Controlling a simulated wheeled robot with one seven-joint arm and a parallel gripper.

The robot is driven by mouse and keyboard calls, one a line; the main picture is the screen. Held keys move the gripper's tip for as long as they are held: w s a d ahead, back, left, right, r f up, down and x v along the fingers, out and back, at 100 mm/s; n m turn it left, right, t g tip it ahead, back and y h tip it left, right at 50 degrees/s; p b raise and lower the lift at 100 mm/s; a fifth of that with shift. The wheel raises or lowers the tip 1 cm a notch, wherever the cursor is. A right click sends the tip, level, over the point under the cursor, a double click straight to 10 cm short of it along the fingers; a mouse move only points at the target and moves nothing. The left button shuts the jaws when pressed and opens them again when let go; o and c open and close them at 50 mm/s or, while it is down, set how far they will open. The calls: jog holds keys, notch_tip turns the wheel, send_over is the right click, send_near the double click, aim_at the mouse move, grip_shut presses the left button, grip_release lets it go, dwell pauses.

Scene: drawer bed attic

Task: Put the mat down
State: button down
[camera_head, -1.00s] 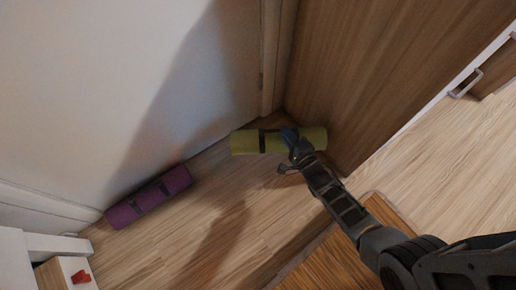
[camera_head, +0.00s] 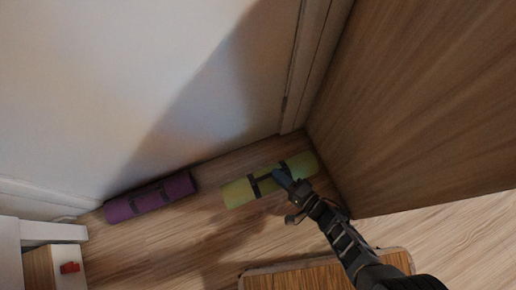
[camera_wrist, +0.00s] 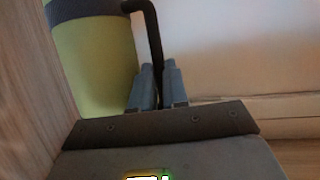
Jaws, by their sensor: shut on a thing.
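A rolled yellow-green mat (camera_head: 238,192) with dark straps is near the wooden floor by the corner of the white wall and the wooden panel. My gripper (camera_head: 284,178) is at the mat's strap, right of its middle. In the wrist view the two fingers of my gripper (camera_wrist: 158,88) are closed on the dark strap handle, with the mat (camera_wrist: 95,62) to the left. Whether the mat touches the floor cannot be told for sure.
A rolled purple mat (camera_head: 150,198) lies along the white wall to the left. A tall wooden panel (camera_head: 430,100) rises close on the right. A wooden board (camera_head: 300,277) is at the bottom. Floor between the mats is clear.

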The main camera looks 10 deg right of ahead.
aim_at(251, 174)
jog(key=a+f+b, duration=0.1)
jog(key=a, duration=0.1)
jog(key=w+a+f+b, duration=0.1)
jog(key=a+f, duration=0.1)
jog(key=a+f+b, duration=0.1)
jog(key=a+b, duration=0.1)
jog(key=shift+w+a+f, duration=0.25)
jog(key=shift+a, duration=0.4)
notch_tip(251, 174, down, 4)
jog(key=b, duration=0.4)
jog(key=c, duration=1.6)
grip_release()
jog(key=o, duration=0.5)
jog(key=shift+f, duration=0.1)
